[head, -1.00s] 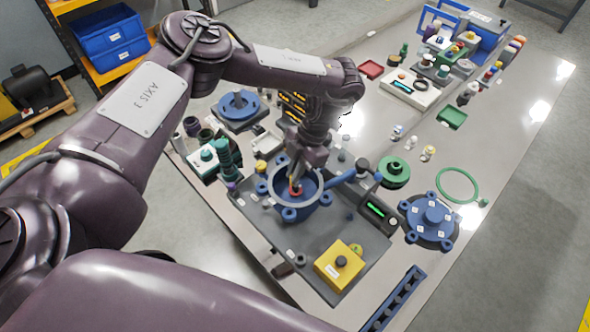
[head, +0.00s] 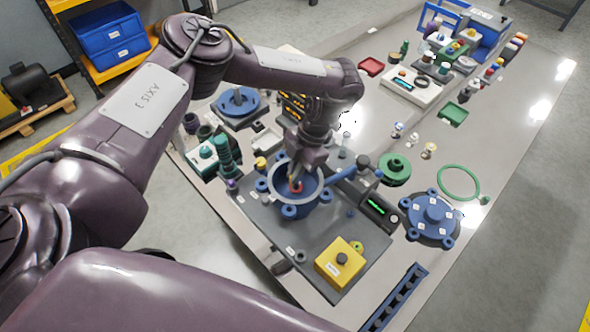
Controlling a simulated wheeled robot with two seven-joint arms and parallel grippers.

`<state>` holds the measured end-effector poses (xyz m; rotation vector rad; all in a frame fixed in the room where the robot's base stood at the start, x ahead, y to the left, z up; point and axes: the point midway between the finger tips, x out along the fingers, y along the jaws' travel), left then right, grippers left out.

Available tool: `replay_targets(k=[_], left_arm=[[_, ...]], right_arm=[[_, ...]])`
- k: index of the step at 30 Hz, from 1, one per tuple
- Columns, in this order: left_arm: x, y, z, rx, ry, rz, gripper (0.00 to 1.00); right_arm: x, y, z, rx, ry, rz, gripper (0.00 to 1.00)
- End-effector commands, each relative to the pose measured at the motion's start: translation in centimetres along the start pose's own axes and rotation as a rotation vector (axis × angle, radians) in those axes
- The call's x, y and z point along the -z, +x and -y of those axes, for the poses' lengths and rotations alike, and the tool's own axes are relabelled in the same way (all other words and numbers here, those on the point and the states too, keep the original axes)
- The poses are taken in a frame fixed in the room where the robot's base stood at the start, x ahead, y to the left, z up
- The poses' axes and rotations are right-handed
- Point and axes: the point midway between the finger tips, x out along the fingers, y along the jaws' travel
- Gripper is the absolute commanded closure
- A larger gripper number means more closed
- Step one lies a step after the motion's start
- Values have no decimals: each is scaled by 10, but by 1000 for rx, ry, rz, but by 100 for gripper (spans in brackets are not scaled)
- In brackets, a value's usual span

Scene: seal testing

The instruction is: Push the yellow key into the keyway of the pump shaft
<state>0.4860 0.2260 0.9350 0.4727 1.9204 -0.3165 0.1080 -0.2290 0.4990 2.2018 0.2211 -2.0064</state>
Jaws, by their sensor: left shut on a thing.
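The blue pump housing (head: 290,211) stands on a dark grey plate in the middle of the table, its round grey rim open upward. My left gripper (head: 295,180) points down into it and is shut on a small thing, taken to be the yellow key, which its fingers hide. A red-orange part (head: 297,188) shows inside the housing just below the fingertips. The pump shaft and its keyway cannot be made out under the gripper. My right gripper is not in view.
On the plate (head: 265,228), a yellow box with a black button (head: 340,261) stands in front of the housing. A blue handle (head: 343,173) sticks out to the right. A blue flanged cover (head: 431,216) and a green ring (head: 458,184) lie right of the plate.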

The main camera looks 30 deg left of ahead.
Motion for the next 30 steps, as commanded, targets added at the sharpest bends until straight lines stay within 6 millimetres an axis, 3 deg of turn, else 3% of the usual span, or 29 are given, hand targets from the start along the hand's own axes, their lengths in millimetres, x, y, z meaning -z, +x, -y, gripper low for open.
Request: replay_targets(k=[30], left_arm=[[-4, 10, 0, 0, 0, 0, 100]], right_arm=[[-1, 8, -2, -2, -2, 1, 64]])
